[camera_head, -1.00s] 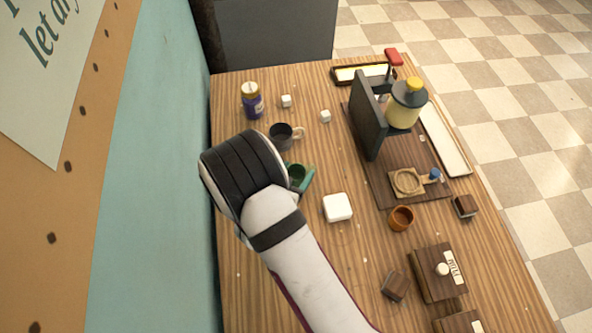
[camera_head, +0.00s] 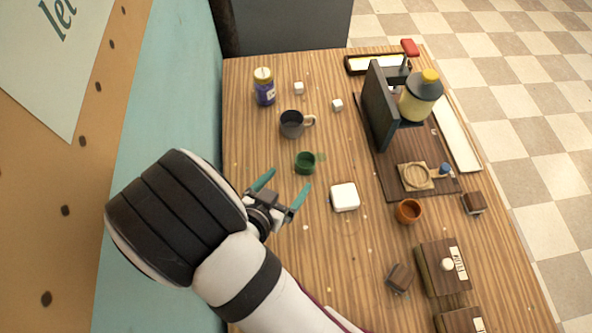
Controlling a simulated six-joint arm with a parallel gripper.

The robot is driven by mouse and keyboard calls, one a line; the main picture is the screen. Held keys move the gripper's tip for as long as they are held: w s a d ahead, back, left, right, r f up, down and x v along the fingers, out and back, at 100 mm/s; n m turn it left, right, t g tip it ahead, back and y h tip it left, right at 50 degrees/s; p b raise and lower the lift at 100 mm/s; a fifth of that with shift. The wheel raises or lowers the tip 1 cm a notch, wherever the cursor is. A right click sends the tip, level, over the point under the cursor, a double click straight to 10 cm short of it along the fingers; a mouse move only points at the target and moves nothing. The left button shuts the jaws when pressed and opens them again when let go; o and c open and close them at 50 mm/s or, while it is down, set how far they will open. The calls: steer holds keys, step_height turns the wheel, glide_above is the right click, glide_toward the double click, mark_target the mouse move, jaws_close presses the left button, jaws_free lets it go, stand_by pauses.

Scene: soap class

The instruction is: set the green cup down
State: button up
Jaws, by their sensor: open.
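The green cup (camera_head: 304,163) stands upright on the wooden table (camera_head: 250,140), left of the middle, with a paler green handle or patch on its right side. My gripper (camera_head: 287,180) is open, with its two teal fingers spread apart. It is empty and sits just in front of the cup, toward the lower left, with a gap between the fingertips and the cup.
A grey mug (camera_head: 291,124) stands close behind the green cup. A white block (camera_head: 344,197) lies to its right, and an orange cup (camera_head: 408,211) farther right. A jar (camera_head: 264,87) and small white cubes are at the back. A dark press stand (camera_head: 379,105) rises at right.

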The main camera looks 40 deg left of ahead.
steer(key=shift+s+r, duration=0.1)
steer(key=shift+s, duration=0.1)
steer(key=w+d+r+m+g+y, duration=0.1)
steer(key=w+r+m+g, duration=0.2)
steer(key=w+r+g, duration=0.15)
steer(key=d+r+m+g+y, duration=0.1)
steer(key=d+r+g, duration=0.4)
steer(key=d, duration=0.4)
steer(key=s+d+r+m+g+h, duration=0.1)
steer(key=s+d+r+m, duration=0.1)
steer(key=s+d, duration=0.4)
steer(key=s+d+r+m+g+h, duration=0.1)
steer(key=s+d+r, duration=0.3)
steer(key=d, duration=0.8)
steer(key=shift+s+d+m+g+h, duration=0.3)
steer(key=shift+s+m+g, duration=0.1)
steer(key=shift+s, duration=0.8)
